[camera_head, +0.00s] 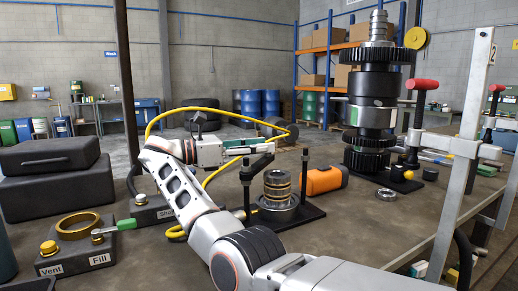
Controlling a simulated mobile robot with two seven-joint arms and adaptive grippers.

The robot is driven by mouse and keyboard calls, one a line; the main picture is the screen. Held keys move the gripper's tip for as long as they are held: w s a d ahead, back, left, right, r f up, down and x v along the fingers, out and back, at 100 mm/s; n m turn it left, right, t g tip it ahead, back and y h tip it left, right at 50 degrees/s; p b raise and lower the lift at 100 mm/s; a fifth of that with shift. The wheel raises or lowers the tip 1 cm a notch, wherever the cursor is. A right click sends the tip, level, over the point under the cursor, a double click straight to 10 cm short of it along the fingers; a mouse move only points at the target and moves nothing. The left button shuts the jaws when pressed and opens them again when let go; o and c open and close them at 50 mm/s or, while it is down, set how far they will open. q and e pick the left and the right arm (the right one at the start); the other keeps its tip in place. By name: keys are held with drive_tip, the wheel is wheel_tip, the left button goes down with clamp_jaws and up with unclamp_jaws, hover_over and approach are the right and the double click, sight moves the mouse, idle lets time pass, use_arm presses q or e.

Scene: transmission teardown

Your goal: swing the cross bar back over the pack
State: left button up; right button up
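The pack (278,188) is a stack of bronze and grey rings on a dark base plate (312,213), between two thin dark posts. The cross bar (258,165) is a short dark bar at the top of the left post (247,198); it angles back and right, and the right post (304,175) stands apart from it. My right gripper (262,148) reaches from the left, its fingers close to the bar's far end. Whether the fingers touch the bar or are shut on it cannot be made out. My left gripper is not in view.
A yellow hose (215,111) loops around my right arm. A tall gear stack (373,105) stands further right. A Vent/Fill block (77,245) and dark cases (52,175) are at left.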

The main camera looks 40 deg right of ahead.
wheel_tip(320, 180, up, 9)
drive_tip(key=shift+r, duration=0.2)
idle(0.3)
